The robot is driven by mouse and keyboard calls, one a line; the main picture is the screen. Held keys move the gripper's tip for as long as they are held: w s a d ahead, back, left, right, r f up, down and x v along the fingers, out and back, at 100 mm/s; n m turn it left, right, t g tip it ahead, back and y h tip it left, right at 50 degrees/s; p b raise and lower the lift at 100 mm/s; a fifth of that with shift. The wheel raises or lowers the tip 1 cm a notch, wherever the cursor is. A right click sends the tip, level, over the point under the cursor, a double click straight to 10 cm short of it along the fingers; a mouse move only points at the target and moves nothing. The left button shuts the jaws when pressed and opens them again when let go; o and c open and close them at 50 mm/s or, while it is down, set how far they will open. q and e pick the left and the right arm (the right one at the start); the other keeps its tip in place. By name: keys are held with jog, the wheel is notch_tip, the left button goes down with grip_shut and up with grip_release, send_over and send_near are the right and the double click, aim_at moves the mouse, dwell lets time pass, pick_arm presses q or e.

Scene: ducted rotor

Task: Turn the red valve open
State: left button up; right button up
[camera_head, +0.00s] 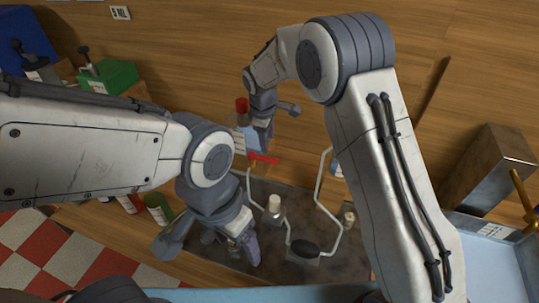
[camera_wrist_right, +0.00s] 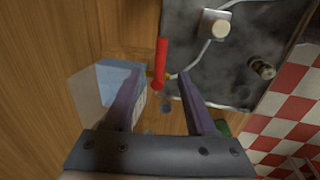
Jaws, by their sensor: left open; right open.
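The red valve handle (camera_head: 263,158) is a straight red lever at the upper edge of a dark metal plate (camera_head: 225,252) with pale pipes. My right gripper (camera_head: 263,139) is just above the lever in the head view. In the right wrist view the red lever (camera_wrist_right: 161,62) runs lengthwise in line with the gap between the open purple fingers (camera_wrist_right: 160,88); nothing shows it clamped. The valve body beneath is small and partly hidden. My left gripper (camera_head: 247,248) is low over the left part of the plate, open, apart from the lever.
A pale blue-and-white box (camera_wrist_right: 112,80) is close beside one right finger. A green box (camera_head: 107,77) is at the left, a metal box (camera_head: 488,165) at the right. Bare wood lies above.

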aim_at(270, 159)
jog(key=f+p, duration=0.1)
jog(key=f, duration=0.1)
jog(key=w+f, duration=0.1)
jog(key=f, duration=0.2)
jog(key=f+p, duration=0.1)
jog(key=f, duration=0.2)
jog(key=shift+w+d+f+p, duration=0.15)
jog(key=shift+w+d+p, duration=0.05)
jog(key=shift+d+p, duration=0.15)
jog(key=shift+w+f, duration=0.1)
jog(key=shift+f, duration=0.45)
grip_shut()
dwell(0.5)
